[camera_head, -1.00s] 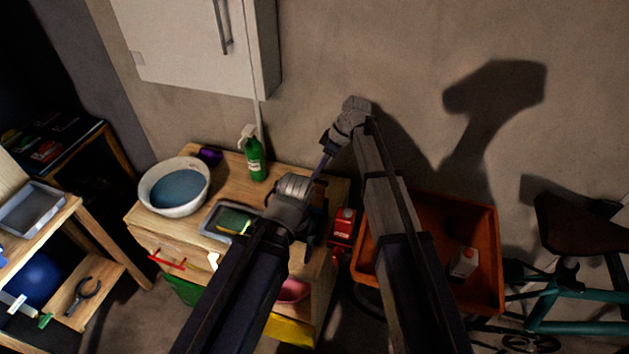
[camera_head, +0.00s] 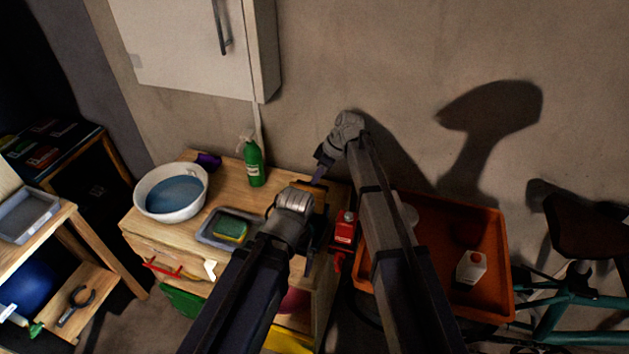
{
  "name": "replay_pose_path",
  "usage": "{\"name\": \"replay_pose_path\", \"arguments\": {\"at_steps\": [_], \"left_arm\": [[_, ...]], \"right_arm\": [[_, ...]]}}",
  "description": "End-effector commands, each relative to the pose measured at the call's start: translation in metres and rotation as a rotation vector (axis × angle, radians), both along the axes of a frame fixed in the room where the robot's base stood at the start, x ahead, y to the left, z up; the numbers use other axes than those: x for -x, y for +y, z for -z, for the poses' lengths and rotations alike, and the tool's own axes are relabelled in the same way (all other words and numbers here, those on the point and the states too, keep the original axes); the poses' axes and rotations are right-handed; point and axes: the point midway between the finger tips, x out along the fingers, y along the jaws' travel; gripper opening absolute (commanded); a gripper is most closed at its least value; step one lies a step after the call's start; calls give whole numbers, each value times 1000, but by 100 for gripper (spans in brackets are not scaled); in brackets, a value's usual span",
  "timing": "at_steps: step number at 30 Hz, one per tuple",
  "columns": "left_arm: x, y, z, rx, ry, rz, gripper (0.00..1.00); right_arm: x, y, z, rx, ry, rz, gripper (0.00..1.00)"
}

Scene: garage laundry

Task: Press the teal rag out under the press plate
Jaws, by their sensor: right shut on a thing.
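My right arm reaches over from the right, and its gripper (camera_head: 320,178) points down at the bench's back right. It is shut on a thin dark bar, perhaps the press handle; the grip is partly hidden. My left wrist is in front of the bench's right part, and it hides most of the left gripper, whose jaws I cannot make out. An orange-brown piece, perhaps part of the press (camera_head: 320,203), shows just behind the left wrist. The press plate and the teal rag are not visible; my arms cover that spot.
On the wooden bench (camera_head: 228,183) stand a white bowl (camera_head: 143,192) of water, a green spray bottle (camera_head: 254,163) and a grey tray (camera_head: 206,232) with a green-yellow sponge (camera_head: 230,229).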

Motion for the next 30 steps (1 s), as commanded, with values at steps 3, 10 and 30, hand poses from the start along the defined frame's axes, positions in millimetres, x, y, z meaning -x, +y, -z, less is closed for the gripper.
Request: {"name": "replay_pose_path", "arguments": {"at_steps": [3,10,30], "left_arm": [[0,0,0,0,0,0,100],[0,0,0,0,0,0,100],[0,0,0,0,0,0,100]], "right_arm": [[0,0,0,0,0,0,0],[0,0,0,0,0,0,0],[0,0,0,0,0,0,0]]}}
